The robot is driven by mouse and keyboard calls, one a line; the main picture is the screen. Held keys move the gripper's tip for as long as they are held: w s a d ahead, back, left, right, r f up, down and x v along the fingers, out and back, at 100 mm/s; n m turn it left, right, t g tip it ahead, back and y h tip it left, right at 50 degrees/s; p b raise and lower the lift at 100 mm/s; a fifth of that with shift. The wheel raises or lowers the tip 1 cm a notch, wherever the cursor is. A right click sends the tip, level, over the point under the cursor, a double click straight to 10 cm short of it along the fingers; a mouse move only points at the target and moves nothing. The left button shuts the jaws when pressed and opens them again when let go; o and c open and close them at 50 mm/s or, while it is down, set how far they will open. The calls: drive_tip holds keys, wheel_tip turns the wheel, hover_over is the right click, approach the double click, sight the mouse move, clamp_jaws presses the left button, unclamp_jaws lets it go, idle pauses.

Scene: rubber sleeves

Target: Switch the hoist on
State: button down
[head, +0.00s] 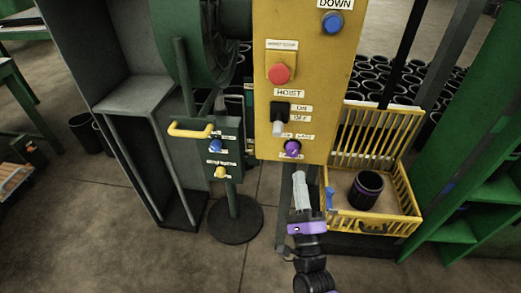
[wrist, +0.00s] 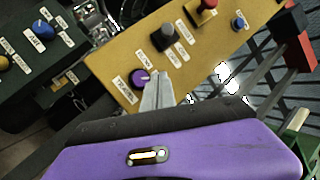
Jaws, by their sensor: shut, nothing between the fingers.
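The yellow control panel (head: 265,60) hangs in the middle of the head view. Its hoist switch (head: 278,118), under the HOIST label, has a black base and a grey lever that points down, toward the OFF label side. The switch also shows in the wrist view (wrist: 164,37). My gripper (head: 299,174) is shut and empty, just below the panel's lower edge and below the switch. In the wrist view its fingertips (wrist: 160,76) appear close to the purple knob (wrist: 139,77); I cannot tell whether they touch.
The panel also has a red mushroom button (head: 279,73) and a blue DOWN button (head: 332,22). A green box (head: 229,160) with a yellow handle stands left. A yellow basket (head: 375,222) with a black sleeve (head: 367,190) is at right, near my arm.

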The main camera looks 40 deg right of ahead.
sight(279, 123)
drive_tip(key=shift+s+a+f+m+h, duration=0.1)
drive_tip(key=shift+s+m+h, duration=0.05)
drive_tip(key=shift+m, duration=0.65)
drive_tip(key=shift+s+a+m+h, duration=0.1)
drive_tip(key=shift+a+m, duration=0.05)
drive_tip(key=shift+m, duration=0.65)
drive_tip(key=shift+s+a+f+m+h, duration=0.1)
drive_tip(key=shift+s+m+h, duration=0.05)
drive_tip(key=shift+m, duration=0.65)
drive_tip(key=shift+r, duration=0.1)
drive_tip(key=p+x, duration=0.2)
drive_tip(key=x, duration=0.7)
drive_tip(key=shift+w+d+r, duration=0.15)
drive_tip(key=shift+d+r, duration=0.05)
drive_tip(key=shift+w+a+r+p, duration=0.4)
drive_tip(key=shift+w+a+r, duration=0.15)
drive_tip(key=shift+r, duration=0.1)
drive_tip(key=shift+w+a+r+p, duration=0.35)
drive_tip(key=shift+w+a+r, duration=0.1)
drive_tip(key=shift+a+r, duration=0.15)
drive_tip(key=shift+r, duration=0.1)
